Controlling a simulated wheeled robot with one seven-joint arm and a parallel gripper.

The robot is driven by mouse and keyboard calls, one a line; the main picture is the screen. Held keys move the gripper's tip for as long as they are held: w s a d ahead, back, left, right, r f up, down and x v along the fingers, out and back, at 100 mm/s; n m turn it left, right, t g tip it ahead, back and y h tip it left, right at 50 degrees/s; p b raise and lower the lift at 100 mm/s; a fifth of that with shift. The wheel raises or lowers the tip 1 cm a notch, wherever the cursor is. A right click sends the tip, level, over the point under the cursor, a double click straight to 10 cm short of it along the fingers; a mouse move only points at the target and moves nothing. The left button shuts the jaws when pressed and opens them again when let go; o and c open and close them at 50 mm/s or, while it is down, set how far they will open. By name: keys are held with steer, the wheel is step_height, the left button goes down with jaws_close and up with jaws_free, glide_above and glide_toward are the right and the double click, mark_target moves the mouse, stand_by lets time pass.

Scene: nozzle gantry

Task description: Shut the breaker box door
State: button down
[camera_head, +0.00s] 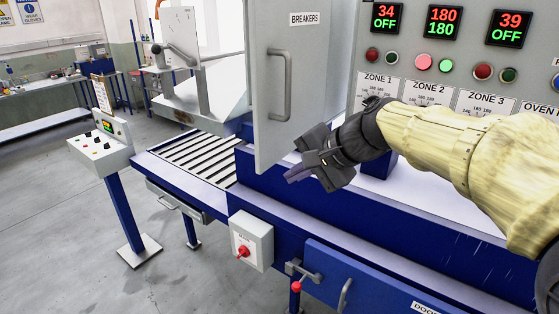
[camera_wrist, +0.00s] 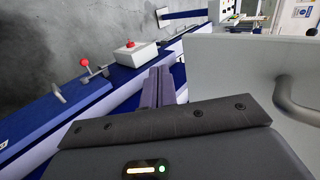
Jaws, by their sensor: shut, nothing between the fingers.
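The breaker box door (camera_head: 310,100) is a light grey panel labelled BREAKERS, with a bar handle (camera_head: 287,85) on its face. It stands at an angle to the control panel, swung open. In the wrist view the door (camera_wrist: 225,65) fills the right side, with its handle (camera_wrist: 292,103) at the right edge. My gripper (camera_head: 297,173) is at the door's lower right edge, its fingers pointing left and below the handle. In the wrist view its fingers (camera_wrist: 158,88) are together and empty, left of the door. I cannot tell whether it touches the door. The box interior is hidden.
The oven control panel (camera_head: 430,60) with displays and buttons is behind my arm. Below runs a blue machine frame (camera_head: 330,215) with a grey switch box (camera_head: 251,241) and a red-knobbed lever (camera_head: 297,285). A roller conveyor (camera_head: 203,157) and a pedestal console (camera_head: 103,140) are left.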

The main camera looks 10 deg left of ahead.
steer(key=a, duration=0.1)
steer(key=w+a+p, duration=0.1)
steer(key=a, duration=0.1)
steer(key=shift+w+a+p, duration=0.25)
steer(key=shift+a+p, duration=0.15)
steer(key=shift+w, duration=0.15)
